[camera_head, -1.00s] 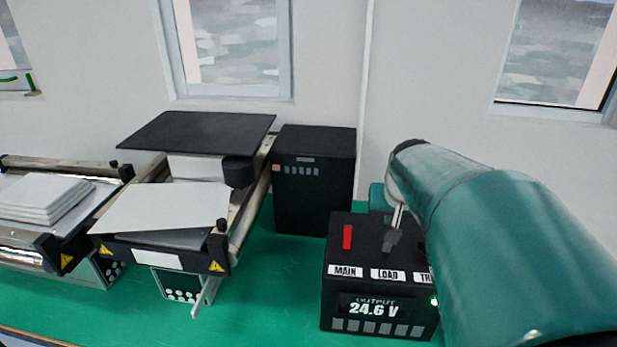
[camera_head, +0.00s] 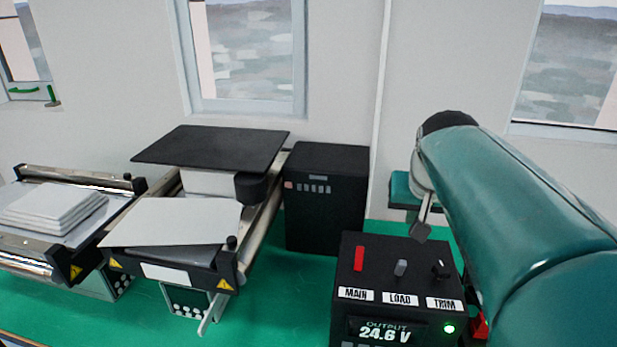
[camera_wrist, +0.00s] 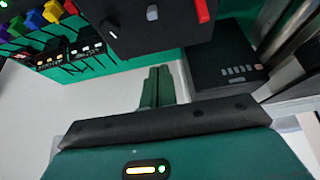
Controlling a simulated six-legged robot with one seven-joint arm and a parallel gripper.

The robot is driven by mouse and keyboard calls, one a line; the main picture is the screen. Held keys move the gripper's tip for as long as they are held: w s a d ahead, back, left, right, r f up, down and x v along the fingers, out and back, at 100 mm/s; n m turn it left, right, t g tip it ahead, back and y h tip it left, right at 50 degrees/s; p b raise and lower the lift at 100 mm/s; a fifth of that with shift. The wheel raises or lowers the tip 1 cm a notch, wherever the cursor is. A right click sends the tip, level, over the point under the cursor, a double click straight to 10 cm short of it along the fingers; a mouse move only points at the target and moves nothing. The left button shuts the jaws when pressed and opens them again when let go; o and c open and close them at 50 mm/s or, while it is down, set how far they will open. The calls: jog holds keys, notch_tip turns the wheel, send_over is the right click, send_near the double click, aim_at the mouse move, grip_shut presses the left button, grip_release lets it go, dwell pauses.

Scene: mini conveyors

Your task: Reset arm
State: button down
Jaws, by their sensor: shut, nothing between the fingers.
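My gripper (camera_wrist: 160,82) shows in the wrist view as two green fingers shut together with nothing between them. My teal arm (camera_head: 520,210) reaches in from the right in the head view, and the fingertips cannot be made out there. The black control box (camera_head: 400,262) stands below and left of the arm. It has a red MAIN switch (camera_head: 359,258), a grey LOAD switch (camera_head: 400,268) and a dark TRIM switch (camera_head: 439,270). Its display reads 24.6 V and a green light is lit. In the wrist view, the box (camera_wrist: 170,35) is beyond the fingers, apart from them.
A mini conveyor (camera_head: 170,272) with a white panel (camera_head: 175,220) stands left of the box. Another conveyor (camera_head: 60,262) carries stacked white sheets (camera_head: 55,207). A tall black unit (camera_head: 325,210) stands behind. Several coloured switches (camera_wrist: 50,25) show in the wrist view.

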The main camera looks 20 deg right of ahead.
jog(key=shift+w, duration=0.1)
jog(key=s+a+f+n+y, duration=0.1)
jog(key=s+a+f+n, duration=0.1)
jog(key=a, duration=0.9)
jog(key=s+a+f+n+t+y, duration=0.1)
jog(key=s+a+f+n+y, duration=0.1)
jog(key=a+f, duration=0.5)
jog(key=s+a+n, duration=0.1)
jog(key=a+n, duration=0.1)
jog(key=a, duration=0.2)
jog(key=shift+a+n, duration=0.4)
jog(key=shift+s, duration=0.1)
